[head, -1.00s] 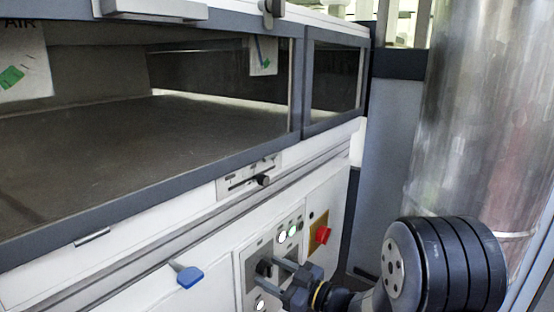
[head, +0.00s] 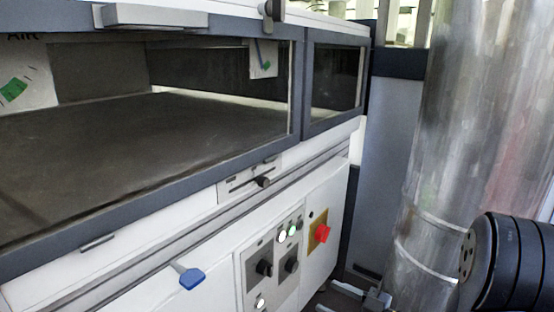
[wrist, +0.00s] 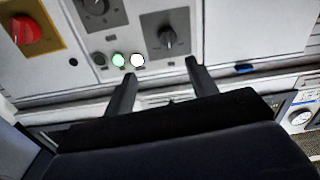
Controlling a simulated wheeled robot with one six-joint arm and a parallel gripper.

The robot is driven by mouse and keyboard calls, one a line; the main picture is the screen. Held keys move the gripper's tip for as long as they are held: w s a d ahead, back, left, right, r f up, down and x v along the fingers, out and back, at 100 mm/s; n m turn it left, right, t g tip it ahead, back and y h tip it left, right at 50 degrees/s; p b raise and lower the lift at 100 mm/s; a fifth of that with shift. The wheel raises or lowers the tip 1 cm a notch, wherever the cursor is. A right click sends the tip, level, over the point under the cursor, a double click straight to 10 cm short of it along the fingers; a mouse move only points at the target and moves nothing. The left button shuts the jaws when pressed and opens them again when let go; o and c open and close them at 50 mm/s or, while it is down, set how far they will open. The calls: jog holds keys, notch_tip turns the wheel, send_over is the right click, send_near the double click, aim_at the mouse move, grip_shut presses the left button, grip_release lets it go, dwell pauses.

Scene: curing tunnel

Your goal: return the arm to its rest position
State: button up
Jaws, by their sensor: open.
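My gripper (wrist: 162,67) is open and empty in the wrist view, its two dark fingers spread apart. It faces the control panel and looks clear of the knobs. In the head view a rounded black joint of my arm (head: 505,262) is at the lower right.
A red knob on a yellow plate (head: 321,233) is right of the panel. A blue-tipped lever (head: 190,277) and a slider (head: 262,181) stick out of the white front. The tunnel chamber (head: 140,120) is above. A large metal duct (head: 440,150) stands close to my arm.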

jog(key=s+d, duration=0.1)
jog(key=d+m, duration=0.1)
jog(key=d, duration=0.1)
jog(key=s+d+m+t+b, duration=0.1)
jog(key=shift+s+d+f+h, duration=0.35)
jog(key=shift+d+h, duration=0.05)
dwell(0.4)
jog(key=shift+m, duration=0.3)
